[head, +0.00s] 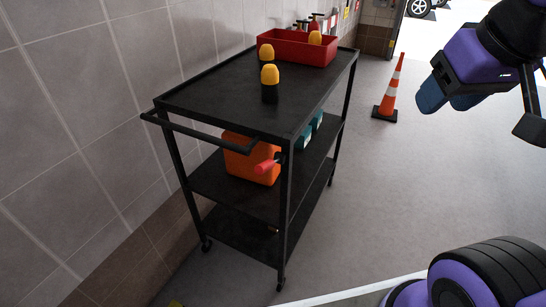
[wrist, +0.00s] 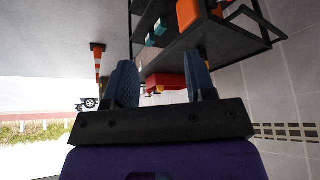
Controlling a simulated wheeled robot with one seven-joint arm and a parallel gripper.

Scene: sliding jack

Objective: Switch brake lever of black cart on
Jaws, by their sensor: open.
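The black cart (head: 235,95) stands against the tiled wall in the head view. A lever with a red grip (head: 266,166), apparently the brake lever, sticks out beside the cart's near right leg, below the top shelf. My gripper (head: 450,97) is up at the right, well apart from the cart and lever. Its blue fingers are apart with nothing between them. In the wrist view, which is upside down, the open gripper (wrist: 162,84) shows with the cart (wrist: 205,40) beyond it. I cannot clearly make out the lever there.
The cart's top holds a red tray (head: 298,47) and a yellow-capped bottle (head: 269,83). An orange container (head: 248,160) and teal boxes (head: 305,134) sit on the middle shelf. An orange cone (head: 391,92) stands behind right. The floor (head: 365,185) right of the cart is clear.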

